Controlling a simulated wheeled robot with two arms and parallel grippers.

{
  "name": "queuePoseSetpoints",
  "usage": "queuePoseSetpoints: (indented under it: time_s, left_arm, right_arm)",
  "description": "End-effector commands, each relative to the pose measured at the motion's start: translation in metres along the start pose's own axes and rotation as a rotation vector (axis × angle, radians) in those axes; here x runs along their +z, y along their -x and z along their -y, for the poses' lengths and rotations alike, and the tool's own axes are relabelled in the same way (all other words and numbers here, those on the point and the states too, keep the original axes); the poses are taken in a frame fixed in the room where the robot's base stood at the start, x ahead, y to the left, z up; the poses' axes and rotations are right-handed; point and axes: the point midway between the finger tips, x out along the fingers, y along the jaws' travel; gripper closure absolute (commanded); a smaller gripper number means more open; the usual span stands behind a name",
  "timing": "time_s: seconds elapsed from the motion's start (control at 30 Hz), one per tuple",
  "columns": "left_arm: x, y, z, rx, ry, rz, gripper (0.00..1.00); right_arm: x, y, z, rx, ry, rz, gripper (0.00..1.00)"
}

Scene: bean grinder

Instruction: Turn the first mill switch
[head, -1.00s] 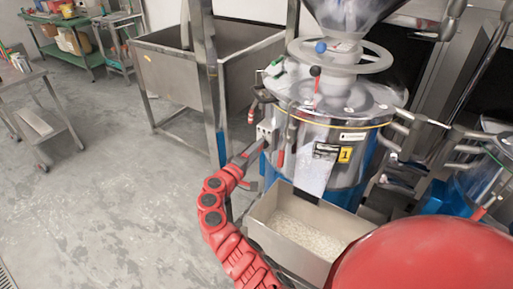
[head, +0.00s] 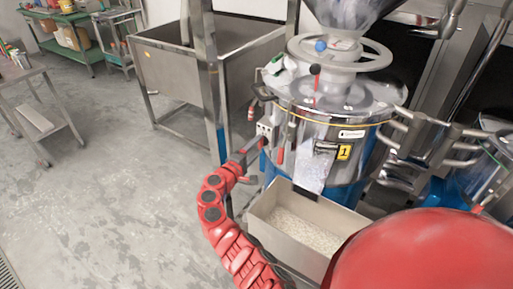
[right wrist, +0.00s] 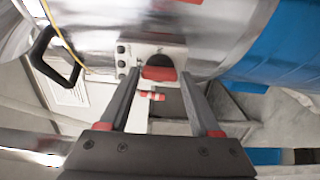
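The first mill (head: 330,120), a steel and blue machine with a yellow "1" label, stands at centre right in the head view. On its left side is a small switch box (head: 266,130). In the right wrist view the switch plate (right wrist: 125,50) carries a red switch knob (right wrist: 159,73) and small dark buttons. My right gripper (head: 256,150) is at this box. In the right wrist view its fingertips (right wrist: 160,78) stand apart, one on each side of the knob, with what looks like a narrow gap. Contact is unclear. My left gripper is out of view.
A steel bin of pale grains (head: 300,222) stands below the mill's chute. A second mill (head: 490,170) is at the right edge. A large steel sink (head: 180,75) and post are behind on the left. Open floor (head: 110,200) lies left.

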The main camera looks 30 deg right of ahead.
Motion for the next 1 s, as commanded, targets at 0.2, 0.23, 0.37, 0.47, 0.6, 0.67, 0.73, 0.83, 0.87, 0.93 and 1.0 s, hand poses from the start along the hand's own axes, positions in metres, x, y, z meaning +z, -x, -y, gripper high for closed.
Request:
queuePoseSetpoints:
  time_s: [0.2, 0.23, 0.37, 0.47, 0.6, 0.67, 0.73, 0.83, 0.87, 0.93, 1.0]
  left_arm:
    - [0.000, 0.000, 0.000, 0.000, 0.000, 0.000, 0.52]
    - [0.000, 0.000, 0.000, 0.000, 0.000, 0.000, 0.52]
    - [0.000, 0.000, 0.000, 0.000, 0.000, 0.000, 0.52]
    - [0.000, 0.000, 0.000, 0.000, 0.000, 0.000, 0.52]
    - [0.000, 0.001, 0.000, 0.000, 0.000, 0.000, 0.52]
    - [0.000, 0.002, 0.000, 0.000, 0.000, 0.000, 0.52]
    - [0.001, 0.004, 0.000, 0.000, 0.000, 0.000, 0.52]
    - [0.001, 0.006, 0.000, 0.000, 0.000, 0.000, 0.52]
    - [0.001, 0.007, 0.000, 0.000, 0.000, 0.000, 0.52]
    - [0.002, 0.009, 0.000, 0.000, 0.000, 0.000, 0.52]
    - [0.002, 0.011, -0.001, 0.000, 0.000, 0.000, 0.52]
  right_arm:
    - [0.000, 0.000, 0.000, 0.001, -0.001, 0.001, 0.12]
    - [0.000, 0.000, 0.000, 0.001, -0.001, 0.001, 0.12]
    - [0.001, 0.000, 0.000, 0.001, -0.001, 0.001, 0.12]
    - [0.000, 0.003, -0.001, 0.002, -0.002, 0.000, 0.12]
    - [-0.001, 0.020, -0.001, 0.005, -0.001, -0.004, 0.12]
    - [0.000, 0.031, 0.000, 0.003, -0.002, -0.003, 0.12]
    - [-0.002, 0.051, 0.000, 0.004, -0.005, -0.007, 0.12]
    - [-0.002, 0.079, 0.002, 0.002, -0.002, -0.007, 0.12]
    - [-0.001, 0.087, 0.002, 0.001, -0.003, -0.007, 0.12]
    - [-0.002, 0.106, 0.002, 0.001, -0.001, -0.006, 0.12]
    - [-0.002, 0.124, 0.001, 0.000, -0.002, -0.006, 0.12]
